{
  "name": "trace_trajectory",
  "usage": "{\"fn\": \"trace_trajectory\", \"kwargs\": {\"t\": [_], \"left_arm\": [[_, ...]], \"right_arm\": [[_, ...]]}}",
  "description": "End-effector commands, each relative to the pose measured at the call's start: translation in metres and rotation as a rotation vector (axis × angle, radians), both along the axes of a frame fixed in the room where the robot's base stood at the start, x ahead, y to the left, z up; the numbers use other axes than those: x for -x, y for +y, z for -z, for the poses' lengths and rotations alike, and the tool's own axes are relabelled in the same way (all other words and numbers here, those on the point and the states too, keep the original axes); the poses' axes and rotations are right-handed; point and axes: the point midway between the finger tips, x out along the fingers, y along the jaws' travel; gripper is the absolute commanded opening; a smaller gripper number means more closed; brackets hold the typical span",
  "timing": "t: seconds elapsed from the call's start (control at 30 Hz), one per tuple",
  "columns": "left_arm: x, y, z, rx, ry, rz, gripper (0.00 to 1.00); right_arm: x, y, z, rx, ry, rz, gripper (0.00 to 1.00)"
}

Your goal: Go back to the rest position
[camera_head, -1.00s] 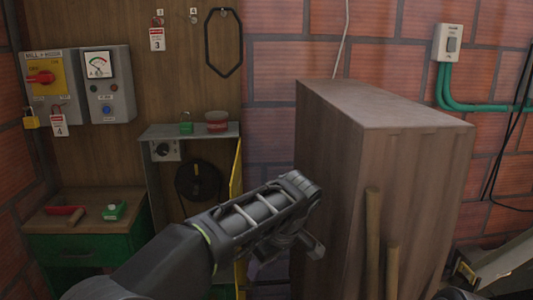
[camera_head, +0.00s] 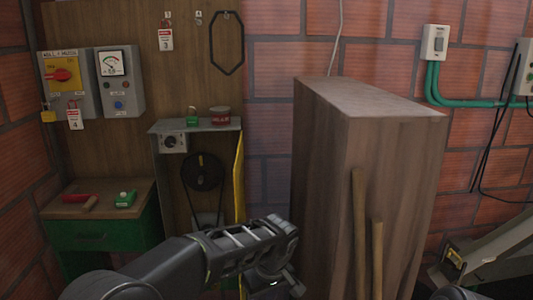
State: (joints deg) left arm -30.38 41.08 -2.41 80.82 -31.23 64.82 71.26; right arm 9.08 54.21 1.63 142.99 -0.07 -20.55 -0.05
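My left arm comes in from the bottom left and reaches to the middle of the lower picture. My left gripper (camera_head: 285,286) is at its far end, dark and partly cut off by the bottom edge, in front of the open grey cabinet and left of the tall wooden cabinet. I see nothing held there, but its fingers are not clear. My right gripper is not in view.
The tall wooden cabinet (camera_head: 395,150) stands close on the right, with two wooden handles leaning on it. The open grey cabinet (camera_head: 155,190) with a pulley, a green workbench (camera_head: 105,235) and control boxes (camera_head: 83,84) are at the left. A brick wall closes the back.

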Motion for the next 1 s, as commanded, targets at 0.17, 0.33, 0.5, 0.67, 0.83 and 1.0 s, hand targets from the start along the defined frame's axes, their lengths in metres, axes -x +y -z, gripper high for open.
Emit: {"fn": "trace_trajectory", "kwargs": {"t": [0.17, 0.33, 0.5, 0.67, 0.83, 1.0], "left_arm": [[0.021, 0.007, 0.074, 0.078, 0.093, 0.129, 0.34], [0.078, 0.019, 0.17, 0.233, 0.182, 0.275, 0.34], [0.182, 0.035, 0.251, 0.423, 0.179, 0.367, 0.34], [0.259, 0.052, 0.273, 0.463, 0.124, 0.384, 0.34], [0.293, 0.062, 0.276, 0.447, 0.094, 0.396, 0.34], [0.296, 0.063, 0.276, 0.442, 0.089, 0.4, 0.34]], "right_arm": [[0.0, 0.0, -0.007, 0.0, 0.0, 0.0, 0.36], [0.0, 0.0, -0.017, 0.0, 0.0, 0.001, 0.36], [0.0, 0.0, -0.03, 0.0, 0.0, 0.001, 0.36], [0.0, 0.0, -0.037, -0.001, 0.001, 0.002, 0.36], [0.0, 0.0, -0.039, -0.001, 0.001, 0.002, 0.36], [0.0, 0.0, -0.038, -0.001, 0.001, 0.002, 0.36]]}}
